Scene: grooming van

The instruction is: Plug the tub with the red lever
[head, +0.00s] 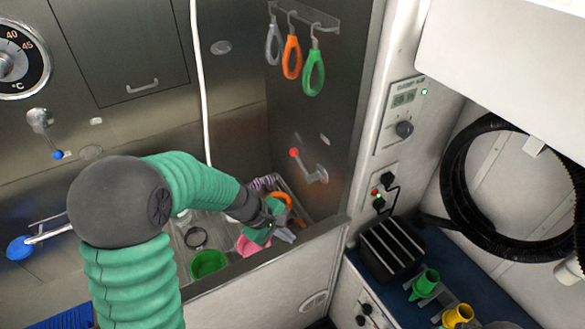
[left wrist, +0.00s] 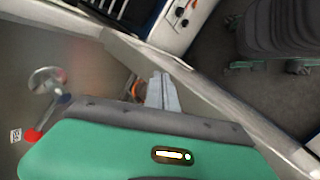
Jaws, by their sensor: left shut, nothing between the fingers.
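The red lever (head: 295,153) is a metal handle with a red knob, mounted on the tub's right steel wall. My right gripper is not in view.
A tray with a green cup (head: 207,263) and other items lies under my left gripper. A blue-tipped lever (head: 57,154) is on the back wall. Grooming loops (head: 291,57) hang above the red lever. The tub's front rim (head: 280,258) runs close by my gripper.

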